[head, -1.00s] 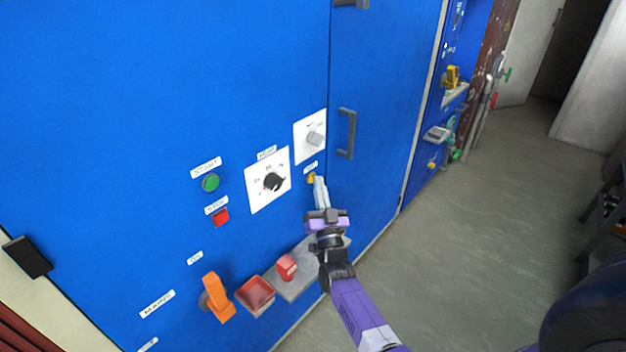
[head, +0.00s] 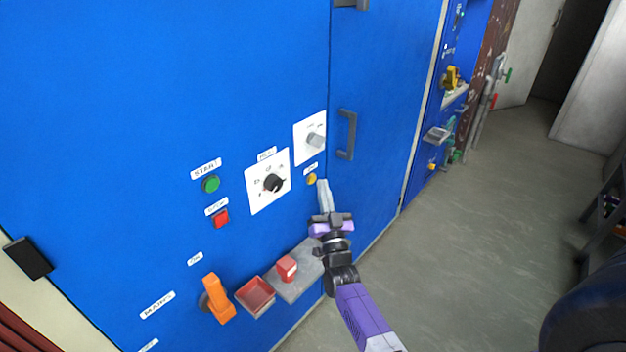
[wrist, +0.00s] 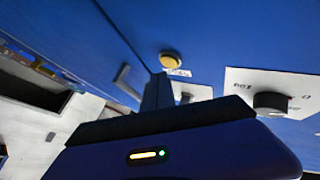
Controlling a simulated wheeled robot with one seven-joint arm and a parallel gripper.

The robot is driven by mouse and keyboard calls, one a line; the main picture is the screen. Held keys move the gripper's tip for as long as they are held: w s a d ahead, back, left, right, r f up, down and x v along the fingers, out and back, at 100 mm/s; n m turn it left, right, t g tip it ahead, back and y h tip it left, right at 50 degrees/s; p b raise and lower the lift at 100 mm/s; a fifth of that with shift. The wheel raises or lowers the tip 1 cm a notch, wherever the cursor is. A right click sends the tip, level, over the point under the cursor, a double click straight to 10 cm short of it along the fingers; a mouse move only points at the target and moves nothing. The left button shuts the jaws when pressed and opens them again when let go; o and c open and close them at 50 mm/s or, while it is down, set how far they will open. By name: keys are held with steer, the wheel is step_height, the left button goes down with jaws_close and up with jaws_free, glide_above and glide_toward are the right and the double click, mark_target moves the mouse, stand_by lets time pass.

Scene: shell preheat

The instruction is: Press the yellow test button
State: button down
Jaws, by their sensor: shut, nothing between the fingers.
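The yellow test button (head: 312,179) is a small round button on the blue cabinet front, below the white plate with the grey knob. It also shows in the wrist view (wrist: 171,60), just beyond the fingertips. My gripper (head: 322,183) is shut and empty. Its fingertips are just right of the button in the head view. A small gap shows between the fingertips and the button, and the button face is uncovered.
A black knob (head: 273,183), a green start button (head: 211,184) and a red button (head: 221,217) are to the left. A door handle (head: 347,135) is at upper right.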

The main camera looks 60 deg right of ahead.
steer(key=shift+s+a+p, duration=0.15)
steer(key=shift+s+a, duration=0.05)
steer(key=shift+s, duration=0.6)
steer(key=shift+s+a+p, duration=0.15)
steer(key=shift+s+a, duration=0.05)
steer(key=shift+s, duration=0.6)
steer(key=shift+s+a+p, duration=0.15)
steer(key=shift+s+a, duration=0.05)
steer(key=shift+s, duration=0.6)
steer(key=s+a+r+n+t+y, duration=0.1)
steer(key=s+a+n+y, duration=0.2)
steer(key=a, duration=0.6)
steer(key=s+a+n+t+y, duration=0.15)
steer(key=a+y, duration=0.25)
steer(key=a, duration=0.4)
steer(key=s+a+r+n+t+y, duration=0.1)
steer(key=s+a+n+y, duration=0.2)
steer(key=a, duration=0.6)
steer(key=s+a+r+n+g+y+p, duration=0.1)
steer(key=s+a+r+n+g+y, duration=0.2)
steer(key=s+a, duration=1)
steer(key=a+n+y, duration=0.2)
steer(key=y, duration=0.3)
steer(key=shift+s+a+r+p, duration=0.15)
steer(key=shift+p, duration=0.2)
